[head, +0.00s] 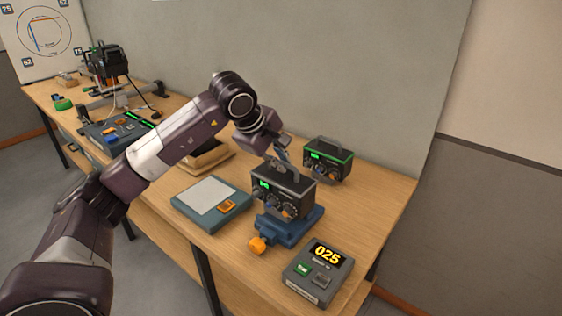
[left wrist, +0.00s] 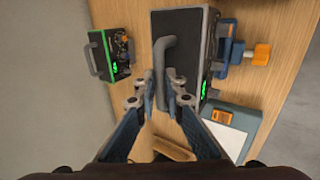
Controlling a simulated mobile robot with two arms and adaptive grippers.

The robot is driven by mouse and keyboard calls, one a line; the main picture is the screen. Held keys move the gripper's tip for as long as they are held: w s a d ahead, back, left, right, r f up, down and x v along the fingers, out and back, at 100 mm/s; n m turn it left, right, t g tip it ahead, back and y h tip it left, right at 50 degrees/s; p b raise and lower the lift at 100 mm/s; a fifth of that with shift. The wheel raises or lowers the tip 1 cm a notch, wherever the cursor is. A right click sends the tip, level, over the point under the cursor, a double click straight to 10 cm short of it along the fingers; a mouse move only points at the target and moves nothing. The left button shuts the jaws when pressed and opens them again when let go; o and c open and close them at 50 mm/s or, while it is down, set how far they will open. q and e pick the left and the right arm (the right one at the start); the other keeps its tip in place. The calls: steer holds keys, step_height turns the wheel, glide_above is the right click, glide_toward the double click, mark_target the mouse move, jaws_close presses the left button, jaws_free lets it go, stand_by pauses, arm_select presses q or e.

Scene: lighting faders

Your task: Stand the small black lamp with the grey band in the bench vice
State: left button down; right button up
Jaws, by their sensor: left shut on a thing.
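The small black lamp with the grey band (head: 283,190) is upright over the blue bench vice (head: 302,226), with its knobs and a lit green display facing forward. My left gripper (head: 283,158) is above it, shut on its grey top handle. In the left wrist view the fingertips (left wrist: 164,85) close around the handle of the lamp (left wrist: 186,48), and part of the vice (left wrist: 229,52) shows beside it. The lamp hides much of the vice jaws, and I cannot tell whether its base touches them. My right gripper is not in view.
A similar black lamp with a green band (head: 329,160) stands behind to the right. A grey box with a 025 display (head: 318,272) is at the front right, and a flat blue-grey device (head: 210,204) is left of the vice. A wooden tray (head: 209,158) lies behind my arm.

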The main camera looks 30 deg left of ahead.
mark_target(283, 175)
arm_select(q)
steer(key=shift+r, duration=0.2)
stand_by(0.4)
steer(key=shift+f, duration=0.2)
steer(key=shift+f+b, duration=0.15)
steer(key=shift+b, duration=0.15)
steer(key=shift+f+b, duration=0.55)
steer(key=shift+f, duration=0.2)
steer(key=shift+f+b, duration=0.6)
steer(key=shift+f, duration=0.15)
stand_by(1.0)
